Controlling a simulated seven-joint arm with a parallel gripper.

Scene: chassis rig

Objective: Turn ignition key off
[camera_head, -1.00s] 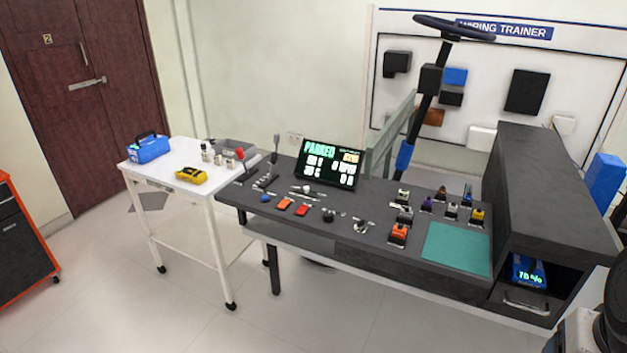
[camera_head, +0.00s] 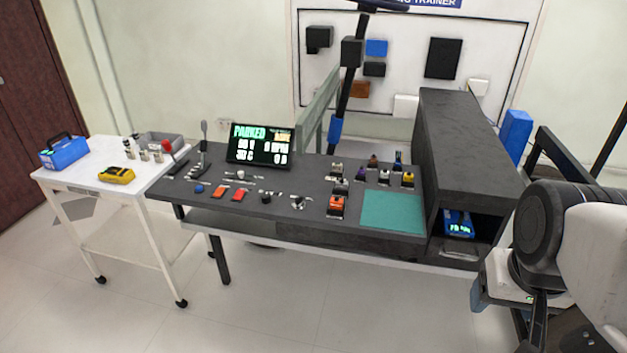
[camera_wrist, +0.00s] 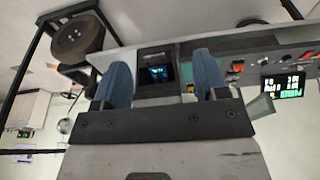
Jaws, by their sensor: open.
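The dark console bench (camera_head: 300,222) carries a row of small controls along its front. A small silvery fitting (camera_head: 298,202) there may be the ignition key switch, but it is too small to be sure. A black knob (camera_head: 265,197) sits left of it. The display (camera_head: 260,145) reads "PARKED" with lit figures; it also shows at the right of the wrist view (camera_wrist: 283,86). My gripper (camera_wrist: 162,78) shows two blue fingers spread apart with nothing between them. It is well away from the controls; the bench lies beyond the fingers in the wrist view.
A black housing (camera_head: 465,130) stands on the bench's right end, with a lit blue unit (camera_head: 458,223) in its opening. A steering column (camera_head: 345,95) rises behind. A white cart (camera_head: 95,178) stands left. Floor in front is clear.

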